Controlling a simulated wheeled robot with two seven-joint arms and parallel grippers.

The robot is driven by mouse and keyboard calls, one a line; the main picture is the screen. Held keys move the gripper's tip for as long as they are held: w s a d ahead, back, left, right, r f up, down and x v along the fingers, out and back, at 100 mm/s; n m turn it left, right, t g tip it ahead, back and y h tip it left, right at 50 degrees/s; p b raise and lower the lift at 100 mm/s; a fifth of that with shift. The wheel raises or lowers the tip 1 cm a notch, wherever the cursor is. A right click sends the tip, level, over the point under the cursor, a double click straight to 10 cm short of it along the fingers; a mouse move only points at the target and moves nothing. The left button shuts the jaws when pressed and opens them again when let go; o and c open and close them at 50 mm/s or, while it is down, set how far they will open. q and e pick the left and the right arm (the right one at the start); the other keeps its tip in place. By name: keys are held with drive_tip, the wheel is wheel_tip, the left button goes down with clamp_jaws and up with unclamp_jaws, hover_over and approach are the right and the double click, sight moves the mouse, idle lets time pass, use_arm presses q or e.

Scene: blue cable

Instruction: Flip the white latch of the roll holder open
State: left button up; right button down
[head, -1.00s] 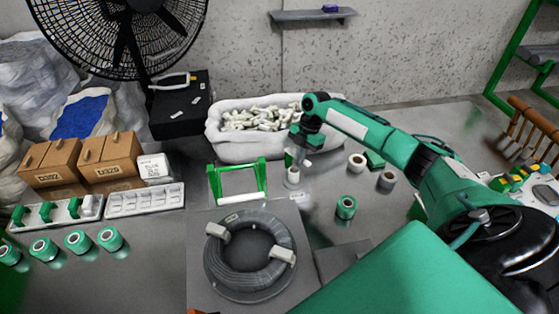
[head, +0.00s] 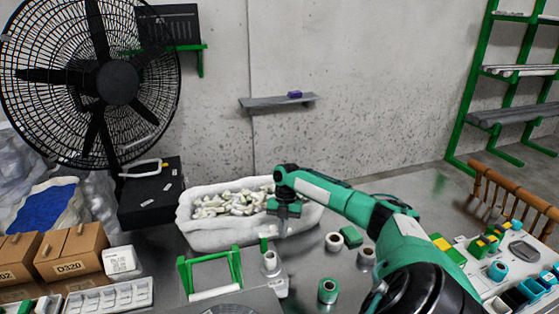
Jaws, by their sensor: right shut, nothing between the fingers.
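The roll holder (head: 239,268) is a green frame with two uprights, standing at the lower middle of the head view. A white bar (head: 215,293), which looks like its latch, lies low across its front. Its lower end is near the picture's bottom edge. My right gripper (head: 283,233) points down to the right of the holder, above and behind a pale roll (head: 270,263). It is shut and empty, apart from the white bar. My left gripper is out of view.
A white bin (head: 205,236) of pale pieces stands behind the holder. A green roll (head: 328,291) and other rolls (head: 334,242) stand to the right. Cardboard boxes (head: 75,250) and a white tray (head: 110,299) are at left. The black cable coil is almost wholly cut off below.

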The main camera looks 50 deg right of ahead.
drive_tip(key=shift+w+d, duration=0.4)
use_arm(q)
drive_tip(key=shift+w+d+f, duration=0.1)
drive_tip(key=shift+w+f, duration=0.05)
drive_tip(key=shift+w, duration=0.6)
use_arm(e)
drive_tip(key=shift+r, duration=0.1)
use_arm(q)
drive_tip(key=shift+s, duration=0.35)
use_arm(e)
drive_tip(key=shift+d, duration=0.1)
drive_tip(key=shift+r, duration=0.1)
